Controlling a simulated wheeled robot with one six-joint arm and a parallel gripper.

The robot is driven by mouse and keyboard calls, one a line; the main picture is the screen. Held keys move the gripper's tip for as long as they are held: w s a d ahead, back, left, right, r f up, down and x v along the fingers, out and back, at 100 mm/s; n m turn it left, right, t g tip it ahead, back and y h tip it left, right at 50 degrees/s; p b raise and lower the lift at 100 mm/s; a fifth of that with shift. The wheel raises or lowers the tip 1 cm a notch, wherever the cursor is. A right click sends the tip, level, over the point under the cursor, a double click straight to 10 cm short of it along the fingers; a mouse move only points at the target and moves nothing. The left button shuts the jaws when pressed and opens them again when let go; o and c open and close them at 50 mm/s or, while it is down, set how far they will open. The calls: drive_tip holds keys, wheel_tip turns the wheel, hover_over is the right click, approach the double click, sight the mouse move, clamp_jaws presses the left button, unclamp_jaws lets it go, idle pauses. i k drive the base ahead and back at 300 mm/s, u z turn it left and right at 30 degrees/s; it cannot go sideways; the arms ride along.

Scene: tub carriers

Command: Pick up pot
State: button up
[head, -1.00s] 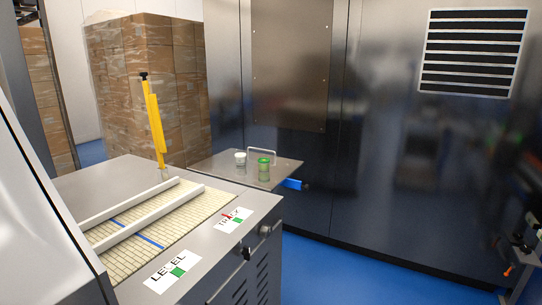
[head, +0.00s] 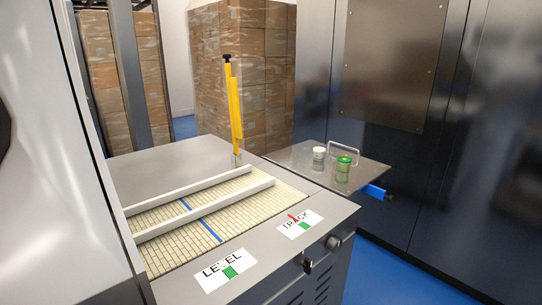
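Two small pots stand upright and close together on a metal shelf (head: 293,157) at the far end of the machine. One is a clear pot with a white lid (head: 318,158). The other is a pot with a green lid (head: 343,169), a little to the right and nearer. I cannot tell which one the task means. A metal handle (head: 344,150) rises behind them. My gripper is not in view.
A conveyor (head: 235,210) with two white guide rails runs across the machine top at centre. A yellow post (head: 234,105) stands beside it. A dark metal cabinet (head: 400,90) closes off the right. Wrapped box stacks (head: 240,70) stand behind. Blue floor shows at lower right.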

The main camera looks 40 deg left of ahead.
sight(320, 154)
drive_tip(key=z, duration=0.35)
drive_tip(key=i, duration=3.05)
drive_tip(key=u, duration=2.85)
drive_tip(key=i, duration=0.5)
drive_tip(key=u, duration=0.05)
